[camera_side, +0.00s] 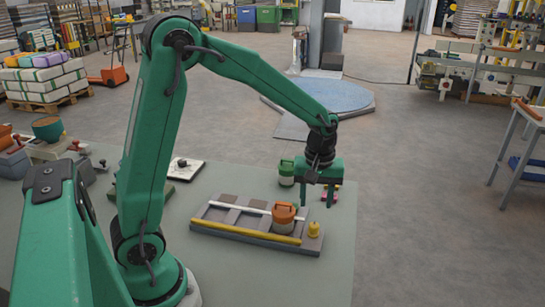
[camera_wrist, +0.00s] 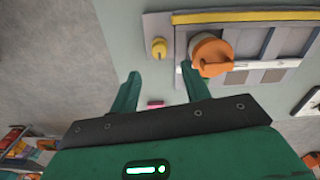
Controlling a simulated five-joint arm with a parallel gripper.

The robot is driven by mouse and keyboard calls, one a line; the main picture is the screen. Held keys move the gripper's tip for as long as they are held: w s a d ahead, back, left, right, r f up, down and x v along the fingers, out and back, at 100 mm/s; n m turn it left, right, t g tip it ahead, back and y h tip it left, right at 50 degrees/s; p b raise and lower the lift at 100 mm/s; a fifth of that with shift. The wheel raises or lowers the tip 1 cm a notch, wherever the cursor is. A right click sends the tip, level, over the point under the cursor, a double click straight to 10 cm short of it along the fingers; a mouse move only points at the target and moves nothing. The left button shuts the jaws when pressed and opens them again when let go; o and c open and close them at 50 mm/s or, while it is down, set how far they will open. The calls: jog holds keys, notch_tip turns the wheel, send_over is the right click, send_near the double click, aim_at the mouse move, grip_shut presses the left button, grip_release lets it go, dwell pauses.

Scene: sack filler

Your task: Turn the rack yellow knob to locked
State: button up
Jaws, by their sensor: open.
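The yellow knob (camera_side: 314,229) sits at the right end of the grey rack (camera_side: 222,228), beside an orange-lidded container (camera_side: 284,217). In the wrist view the knob (camera_wrist: 159,47) lies just beyond and between my fingertips, with the orange lid (camera_wrist: 212,54) to its right. My gripper (camera_side: 316,204) is open and empty, pointing down above the table close to the knob. It also shows in the wrist view (camera_wrist: 160,72), with its fingers apart and not touching the knob. Which way the knob is set is too small to tell.
The rack has a yellow bar (camera_side: 247,228) along its front and a white bar behind.

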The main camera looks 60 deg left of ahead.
aim_at(314, 224)
jog(key=shift+f, duration=0.3)
jog(key=shift+f, duration=3.7)
jog(key=c, duration=1)
